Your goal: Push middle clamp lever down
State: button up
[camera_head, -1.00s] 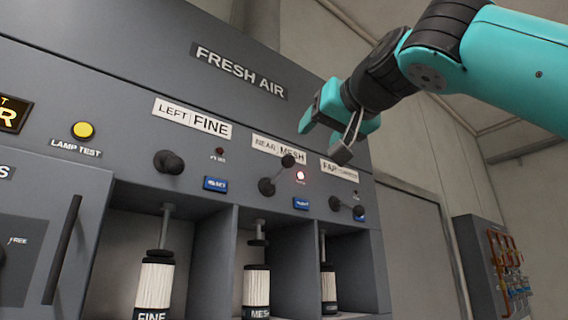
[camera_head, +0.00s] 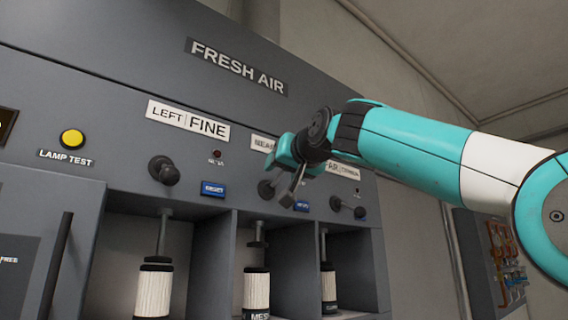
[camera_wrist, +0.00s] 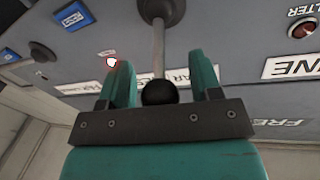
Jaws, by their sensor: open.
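The middle clamp lever has a dark round pivot (camera_head: 266,188) on the grey panel, below the partly covered middle label. My gripper (camera_head: 290,160) is in front of this lever and hides its knob in the head view. In the wrist view the lever's grey rod (camera_wrist: 158,45) runs from its pivot to a black ball knob (camera_wrist: 160,92). The knob sits between the two teal fingers of my open gripper (camera_wrist: 160,70), near the gripper's base bar. I see a gap on both sides of the knob.
The left lever (camera_head: 164,170) and right lever (camera_head: 348,207) flank the middle one. Filter cartridges (camera_head: 256,290) stand in the bays below. Open room lies right of the panel.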

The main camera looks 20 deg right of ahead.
grip_shut()
jog(key=shift+f, duration=0.1)
